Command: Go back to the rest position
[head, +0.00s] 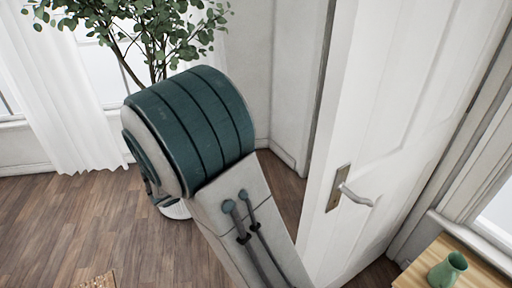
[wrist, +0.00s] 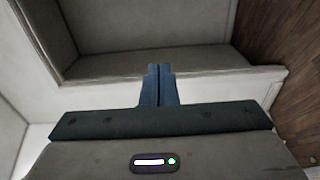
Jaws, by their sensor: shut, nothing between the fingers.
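My gripper (wrist: 160,72) shows in the wrist view with its two blue fingers together and nothing between them. It points toward a pale, box-like structure with a recessed inside (wrist: 150,30); I cannot tell whether the fingertips touch it. In the head view my arm rises through the middle of the picture, and my gripper is not visible there.
A white door (head: 375,130) with a metal handle (head: 350,195) stands right of my arm. A wooden table (head: 420,270) with a green vase (head: 447,270) is at the lower right. A leafy plant (head: 150,25) stands behind my arm. Wooden floor (head: 60,225) is open at left.

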